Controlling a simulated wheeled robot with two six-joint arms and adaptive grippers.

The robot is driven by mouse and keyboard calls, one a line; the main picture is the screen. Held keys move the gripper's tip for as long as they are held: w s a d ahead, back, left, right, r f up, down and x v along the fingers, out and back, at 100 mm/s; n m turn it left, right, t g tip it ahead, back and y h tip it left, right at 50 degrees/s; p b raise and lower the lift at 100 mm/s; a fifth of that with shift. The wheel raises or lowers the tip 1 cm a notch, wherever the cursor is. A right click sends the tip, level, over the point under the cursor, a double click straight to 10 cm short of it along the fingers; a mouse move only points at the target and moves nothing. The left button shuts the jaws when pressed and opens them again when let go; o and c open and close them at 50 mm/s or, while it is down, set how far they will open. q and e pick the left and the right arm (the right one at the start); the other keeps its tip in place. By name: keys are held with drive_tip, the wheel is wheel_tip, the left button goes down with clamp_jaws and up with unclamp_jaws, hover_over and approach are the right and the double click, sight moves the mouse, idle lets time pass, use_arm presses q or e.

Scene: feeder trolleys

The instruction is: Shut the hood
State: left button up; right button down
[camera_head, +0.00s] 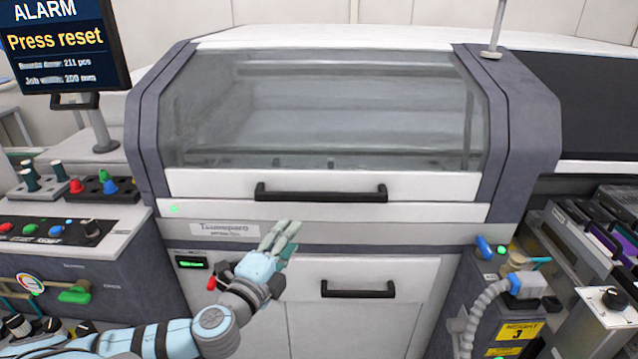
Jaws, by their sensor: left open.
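The hood (320,120) is a grey-framed cover with a large clear window, in the middle of the view. It is down, with its white lower edge resting along the machine's front panel and only a thin seam between them. Its black bar handle (321,192) is on that lower edge. My left gripper (283,238) is open and empty, below and left of the handle, in front of the front panel. It is apart from the handle. My right gripper is not in view.
A screen (65,42) at upper left reads "ALARM, Press reset". Below it is a button panel (60,230). A lower door with a black handle (358,290) is under the hood. A grey hose (480,310) and feeder trolley (605,230) stand at right.

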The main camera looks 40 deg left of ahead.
use_arm(q)
drive_tip(key=b, duration=0.3)
approach(320, 199)
drive_tip(key=w, duration=0.1)
drive_tip(key=x, duration=0.8)
drive_tip(key=shift+w+a, duration=0.1)
drive_tip(key=shift+a, duration=0.15)
clamp_jaws()
